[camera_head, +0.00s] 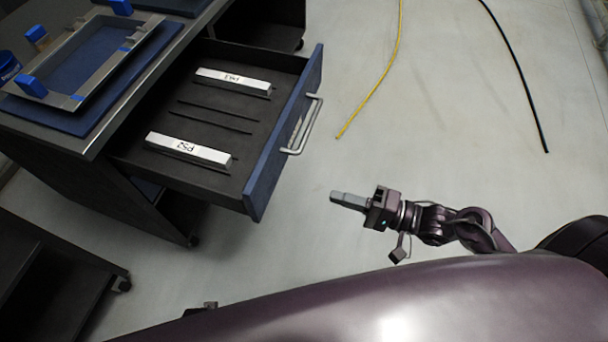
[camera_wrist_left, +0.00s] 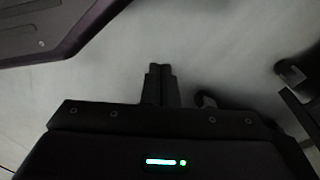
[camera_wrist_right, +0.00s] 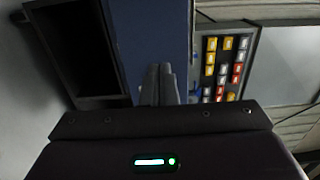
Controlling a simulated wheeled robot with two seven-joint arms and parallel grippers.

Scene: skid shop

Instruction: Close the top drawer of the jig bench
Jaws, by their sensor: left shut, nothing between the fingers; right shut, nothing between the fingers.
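The jig bench (camera_head: 110,125) stands at the left in the head view. Its top drawer (camera_head: 285,130) is pulled well out, with a blue front and a pale bar handle (camera_head: 303,124). Two white labelled bars (camera_head: 188,149) lie inside on the dark drawer floor. My right gripper (camera_head: 336,196) is shut and empty, right of and below the drawer front, apart from it. In the right wrist view its fingers (camera_wrist_right: 159,84) point toward a blue surface. My left gripper (camera_wrist_left: 160,84) is shut and empty over pale floor in the left wrist view.
A metal frame jig (camera_head: 90,62) with blue clamps lies on the bench top. A dark low cart (camera_head: 50,275) stands at the lower left. A yellow cable (camera_head: 378,85) and a black cable (camera_head: 522,75) lie on the open floor at the right.

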